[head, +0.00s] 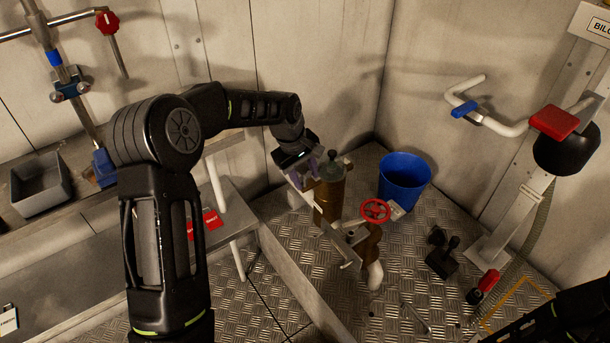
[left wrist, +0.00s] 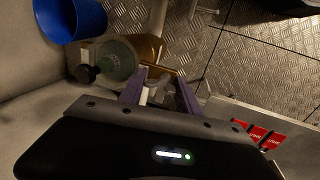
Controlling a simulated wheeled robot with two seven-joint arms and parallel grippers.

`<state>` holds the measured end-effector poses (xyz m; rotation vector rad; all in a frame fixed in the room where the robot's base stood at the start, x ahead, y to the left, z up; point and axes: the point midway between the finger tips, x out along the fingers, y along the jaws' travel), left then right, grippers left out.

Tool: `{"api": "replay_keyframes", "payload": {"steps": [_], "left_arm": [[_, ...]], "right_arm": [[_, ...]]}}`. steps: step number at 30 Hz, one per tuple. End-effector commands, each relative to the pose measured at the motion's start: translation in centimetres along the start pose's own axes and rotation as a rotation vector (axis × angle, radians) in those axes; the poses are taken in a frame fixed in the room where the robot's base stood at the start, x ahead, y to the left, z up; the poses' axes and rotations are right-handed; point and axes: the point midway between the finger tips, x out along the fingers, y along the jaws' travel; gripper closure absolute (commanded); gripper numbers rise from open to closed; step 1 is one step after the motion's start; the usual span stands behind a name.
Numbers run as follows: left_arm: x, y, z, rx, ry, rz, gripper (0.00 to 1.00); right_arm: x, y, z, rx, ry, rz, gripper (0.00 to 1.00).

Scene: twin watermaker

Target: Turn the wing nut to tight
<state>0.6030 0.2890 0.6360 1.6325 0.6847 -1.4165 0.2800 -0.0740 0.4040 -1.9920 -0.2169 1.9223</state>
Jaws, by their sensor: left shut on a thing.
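The brown canister (head: 329,196) with a grey-green domed cap (head: 333,166) stands on the floor plates near the corner. My left gripper (head: 307,181) is at its upper left side. In the left wrist view, the purple fingers of my left gripper (left wrist: 160,78) straddle a thin brass-coloured piece (left wrist: 158,68) beside the cap (left wrist: 116,60). This piece appears to be the wing nut or its stem. The fingers are shut on it, though their contact is partly hidden. The nut's wings are not clearly visible. My right gripper is not in view.
A red handwheel valve (head: 375,211) and pipework stand just right of the canister. A blue bucket (head: 404,180) is behind them. A grey bench (head: 160,245) with red tags (head: 203,224) is to the left.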

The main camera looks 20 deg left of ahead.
Motion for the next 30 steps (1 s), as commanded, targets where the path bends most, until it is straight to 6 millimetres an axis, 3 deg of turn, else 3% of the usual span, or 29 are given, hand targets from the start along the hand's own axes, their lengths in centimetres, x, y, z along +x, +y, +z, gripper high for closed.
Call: {"api": "replay_keyframes", "payload": {"steps": [16,30], "left_arm": [[-0.1,0.0,0.0,0.083,-0.022,-0.001,1.0],[-0.2,0.0,0.1,0.435,-0.111,-0.001,1.0]], "right_arm": [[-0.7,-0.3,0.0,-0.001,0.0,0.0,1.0],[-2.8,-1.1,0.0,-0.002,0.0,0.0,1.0]]}}
